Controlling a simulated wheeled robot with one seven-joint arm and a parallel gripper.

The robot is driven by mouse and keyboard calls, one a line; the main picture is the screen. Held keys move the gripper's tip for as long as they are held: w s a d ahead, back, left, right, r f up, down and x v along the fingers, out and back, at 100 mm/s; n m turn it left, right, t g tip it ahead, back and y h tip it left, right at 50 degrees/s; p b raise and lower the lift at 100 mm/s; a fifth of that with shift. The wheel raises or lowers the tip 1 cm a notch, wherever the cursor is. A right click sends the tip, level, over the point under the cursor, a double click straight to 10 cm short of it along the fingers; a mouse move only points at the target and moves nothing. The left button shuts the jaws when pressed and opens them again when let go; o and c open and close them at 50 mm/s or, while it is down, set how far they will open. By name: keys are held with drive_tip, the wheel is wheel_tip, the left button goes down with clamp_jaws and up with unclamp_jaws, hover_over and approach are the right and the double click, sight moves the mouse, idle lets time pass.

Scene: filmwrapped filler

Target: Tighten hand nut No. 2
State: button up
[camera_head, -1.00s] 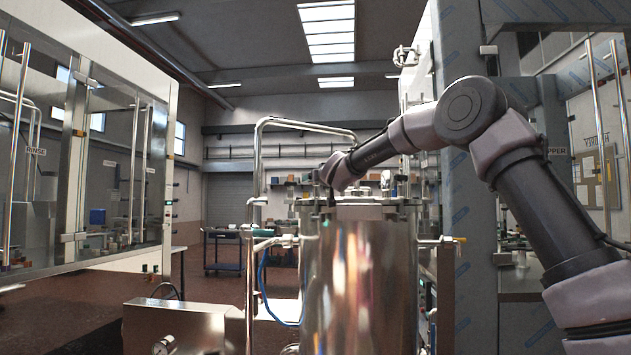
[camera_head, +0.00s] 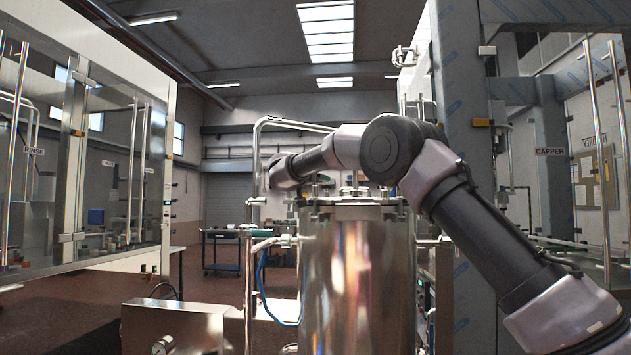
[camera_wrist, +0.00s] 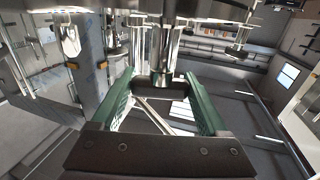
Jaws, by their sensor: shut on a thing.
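A shiny steel vessel (camera_head: 357,270) stands in the middle of the head view, with small fittings along its lid (camera_head: 355,207). No numbers are readable, so I cannot tell which fitting is hand nut No. 2 there. My arm reaches over the lid from the right, and its end is at the lid's left side; my gripper is hidden in that view. In the wrist view my gripper (camera_wrist: 162,80) has two green fingers on either side of a dark piece, apparently a hand nut (camera_wrist: 164,84), under a shiny steel cylinder (camera_wrist: 164,50). It is shut on that piece.
A bent steel pipe (camera_head: 257,150) rises close to my arm's end on the left. A glass-fronted cabinet (camera_head: 90,170) stands further left, and a grey column (camera_head: 462,240) stands right of the vessel. A steel box (camera_head: 175,325) sits low in front.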

drive_tip(key=shift+m+g+h, duration=0.4)
drive_tip(key=shift+m+h, duration=0.3)
drive_tip(key=shift+h, duration=0.3)
drive_tip(key=o, duration=1.2)
drive_tip(key=shift+o, duration=0.2)
drive_tip(key=v, duration=1)
drive_tip(key=shift+s, duration=0.4)
drive_tip(key=shift+a, duration=0.1)
